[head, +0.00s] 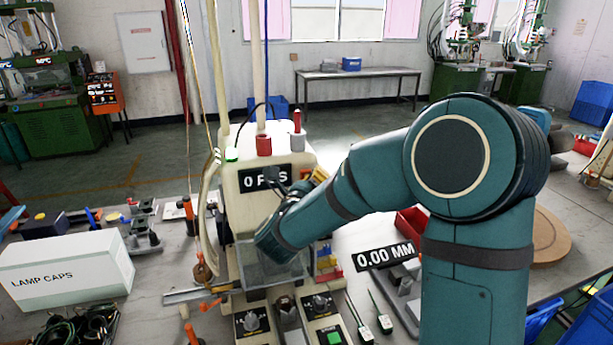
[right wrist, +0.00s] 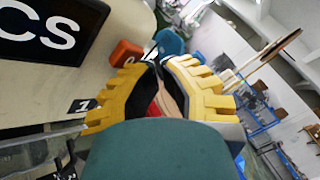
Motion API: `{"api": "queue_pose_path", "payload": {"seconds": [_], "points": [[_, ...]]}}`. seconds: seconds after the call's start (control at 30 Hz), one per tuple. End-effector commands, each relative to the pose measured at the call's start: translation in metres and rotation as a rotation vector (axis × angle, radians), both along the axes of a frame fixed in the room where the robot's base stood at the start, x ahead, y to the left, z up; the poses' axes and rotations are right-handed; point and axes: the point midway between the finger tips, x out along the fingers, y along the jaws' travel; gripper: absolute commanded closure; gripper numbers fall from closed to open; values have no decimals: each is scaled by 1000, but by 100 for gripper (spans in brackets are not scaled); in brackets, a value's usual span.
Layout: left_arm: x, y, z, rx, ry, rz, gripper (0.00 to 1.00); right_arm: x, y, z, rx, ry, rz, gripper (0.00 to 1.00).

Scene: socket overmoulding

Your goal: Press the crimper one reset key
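The crimper (head: 245,205) stands in the middle of the head view, a cream machine with a black display (head: 264,178) reading "0 PCS". Part of the display (right wrist: 42,28) shows large in the right wrist view. Beside it is an orange-red block (right wrist: 125,52), which looks like the reset key; a small black label "1" (right wrist: 84,105) is below it. My right gripper (right wrist: 156,64) has yellow ribbed fingers, tips together and close to the block; I cannot tell whether they touch it. Something red shows behind the fingers. My left gripper is not in view.
A "LAMP CAPS" box (head: 68,270) stands on the bench at left. A clear guard (head: 262,268) and a control panel with a green button (head: 334,338) are at the crimper's front. A "0.00 MM" gauge display (head: 386,255) and a red bin (head: 411,220) are near my right arm.

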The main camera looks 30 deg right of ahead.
Motion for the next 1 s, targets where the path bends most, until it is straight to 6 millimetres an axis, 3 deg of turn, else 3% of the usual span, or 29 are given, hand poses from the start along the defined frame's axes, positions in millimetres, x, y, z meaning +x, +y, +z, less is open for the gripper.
{"api": "queue_pose_path", "payload": {"seconds": [0.57, 1.0], "points": [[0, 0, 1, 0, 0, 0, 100, -12, 3, 0, -1, 0, -1, 100], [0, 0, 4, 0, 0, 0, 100, -50, 12, 0, 1, 1, 0, 100]]}}
